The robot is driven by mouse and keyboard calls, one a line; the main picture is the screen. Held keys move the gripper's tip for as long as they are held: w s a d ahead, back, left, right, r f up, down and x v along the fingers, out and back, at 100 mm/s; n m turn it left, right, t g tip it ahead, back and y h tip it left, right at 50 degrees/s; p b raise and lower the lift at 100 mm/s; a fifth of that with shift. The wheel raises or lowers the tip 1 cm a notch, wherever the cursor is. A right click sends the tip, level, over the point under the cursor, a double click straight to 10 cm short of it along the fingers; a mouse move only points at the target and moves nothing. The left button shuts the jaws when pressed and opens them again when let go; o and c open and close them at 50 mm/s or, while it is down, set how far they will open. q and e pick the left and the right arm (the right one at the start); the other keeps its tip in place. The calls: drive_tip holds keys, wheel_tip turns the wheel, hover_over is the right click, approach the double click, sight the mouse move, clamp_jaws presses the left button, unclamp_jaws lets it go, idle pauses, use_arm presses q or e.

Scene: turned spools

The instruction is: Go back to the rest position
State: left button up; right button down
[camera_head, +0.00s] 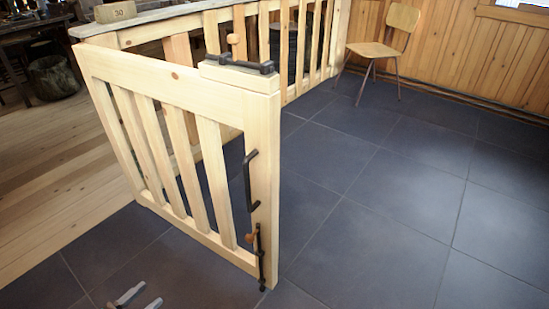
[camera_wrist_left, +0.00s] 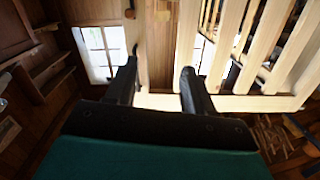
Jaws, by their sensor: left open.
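My left gripper (camera_head: 141,297) shows at the bottom left of the head view, low in front of the gate, with its two fingers apart. In the left wrist view its fingers (camera_wrist_left: 158,78) are spread, with nothing between them. A pale slatted wooden gate (camera_head: 180,80) stands at an angle to the fence behind it, its near end towards me. A black handle (camera_head: 250,182) and a black bolt (camera_head: 261,258) with a wooden knob are on its near post. The gripper is apart from both. My right gripper is not in view.
A slatted fence (camera_head: 180,26) runs behind the gate, with a number block (camera_head: 115,11) on its top rail. A wooden chair (camera_head: 385,42) stands at the back right. The dark tiled floor (camera_head: 390,210) right of the gate is clear. Wooden boards (camera_head: 60,170) lie to the left.

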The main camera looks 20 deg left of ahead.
use_arm(q)
drive_tip(key=w+d+g, duration=0.3)
drive_tip(key=d+g, duration=0.1)
drive_tip(key=d, duration=0.7)
drive_tip(key=s+d+r+m+g+y, duration=0.1)
drive_tip(key=d+r, duration=0.2)
drive_tip(key=r, duration=0.3)
drive_tip(key=d+r+m+g+y, duration=0.1)
drive_tip(key=d+r+g+y, duration=0.15)
drive_tip(key=r, duration=0.25)
drive_tip(key=d+r+n+t+h, duration=0.1)
drive_tip(key=d+r+n+t, duration=0.1)
drive_tip(key=d+n, duration=0.5)
wheel_tip(320, 180, up, 12)
drive_tip(key=s+a+m+y+p, duration=0.1)
drive_tip(key=p, duration=1.6)
drive_tip(key=shift+a+m, duration=0.2)
drive_tip(key=shift+m, duration=0.2)
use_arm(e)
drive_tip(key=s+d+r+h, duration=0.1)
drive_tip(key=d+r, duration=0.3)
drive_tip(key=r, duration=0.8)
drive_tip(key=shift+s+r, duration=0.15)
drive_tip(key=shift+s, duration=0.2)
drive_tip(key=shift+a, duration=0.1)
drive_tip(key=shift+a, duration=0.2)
